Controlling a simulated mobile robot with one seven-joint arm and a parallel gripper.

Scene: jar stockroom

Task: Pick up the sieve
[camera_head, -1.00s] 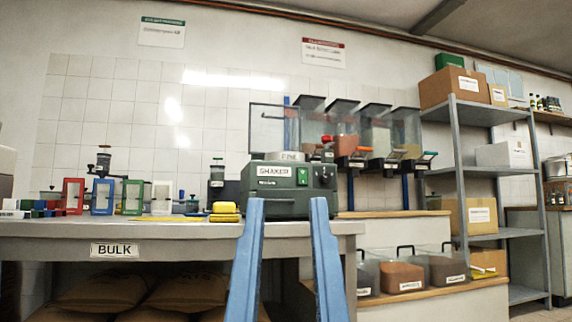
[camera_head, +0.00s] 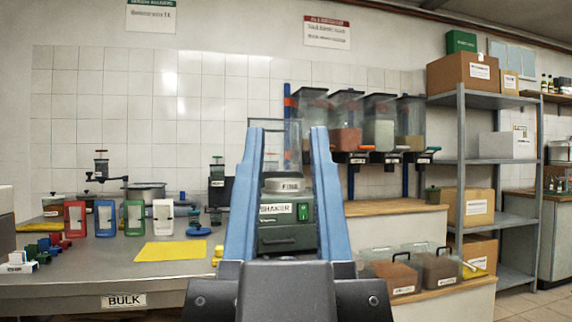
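A round pale grey sieve (camera_head: 284,185), with a label that seems to read "FINE", sits on top of the dark green shaker (camera_head: 287,220) at the right end of the bench. My gripper (camera_head: 289,130) is open and empty. Its two blue fingers frame the sieve and shaker in the picture, one on each side, with the tips above the sieve's height. The fingers hide the shaker's sides. I cannot tell how far in front of the sieve the fingers are.
The grey bench (camera_head: 100,272) holds red, blue, green and white frames, a yellow mat (camera_head: 172,251), small coloured blocks and a pot (camera_head: 146,192). Clear dispensers (camera_head: 347,125) hang behind right of the shaker. Bins (camera_head: 390,268) and a metal shelf (camera_head: 461,180) stand further right.

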